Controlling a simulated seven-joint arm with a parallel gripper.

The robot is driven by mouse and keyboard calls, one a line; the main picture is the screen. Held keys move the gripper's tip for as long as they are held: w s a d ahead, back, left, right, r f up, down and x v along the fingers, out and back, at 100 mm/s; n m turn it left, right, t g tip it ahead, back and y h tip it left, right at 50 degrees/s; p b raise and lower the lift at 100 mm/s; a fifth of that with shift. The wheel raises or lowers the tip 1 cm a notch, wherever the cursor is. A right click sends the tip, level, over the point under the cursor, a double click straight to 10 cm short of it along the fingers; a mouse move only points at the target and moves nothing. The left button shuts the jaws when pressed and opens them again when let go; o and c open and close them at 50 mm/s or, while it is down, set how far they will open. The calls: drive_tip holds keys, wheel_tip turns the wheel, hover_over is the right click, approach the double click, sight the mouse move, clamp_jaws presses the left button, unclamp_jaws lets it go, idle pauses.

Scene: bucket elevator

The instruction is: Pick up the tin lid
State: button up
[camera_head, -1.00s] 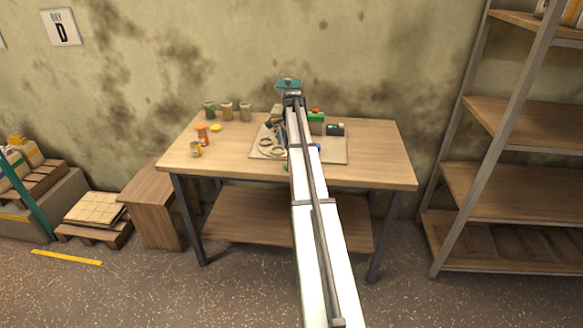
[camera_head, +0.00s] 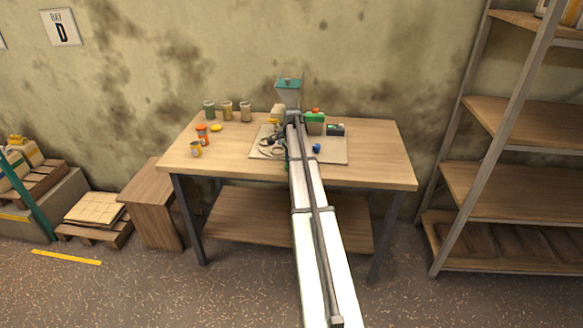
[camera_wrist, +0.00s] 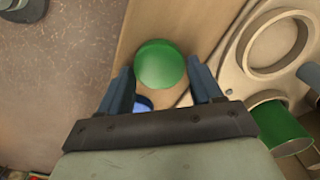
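A round, smooth green piece (camera_wrist: 160,64) shows between my fingers in the wrist view. It looks like a lid seen from above, but I cannot tell for sure that it is the tin lid. My gripper (camera_wrist: 160,68) is open, with a blue finger on each side of the green piece and a gap at both sides. In the head view my arm hides the gripper and the green piece. A flat yellow disc (camera_head: 216,128), also lid-like, lies at the table's left, near small tins with orange (camera_head: 202,132) and yellow (camera_head: 195,150) colouring.
A pale board (camera_head: 335,156) on the wooden table (camera_head: 385,165) carries rings (camera_wrist: 275,45), a green cylinder (camera_wrist: 280,125) and a teal-topped hopper (camera_head: 289,84). Several jars (camera_head: 227,110) stand at the back left. A blue piece (camera_wrist: 143,103) shows by the left finger. The table's right side is clear.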

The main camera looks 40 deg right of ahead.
drive_tip(key=c, duration=0.6)
wheel_tip(320, 180, up, 18)
idle(0.5)
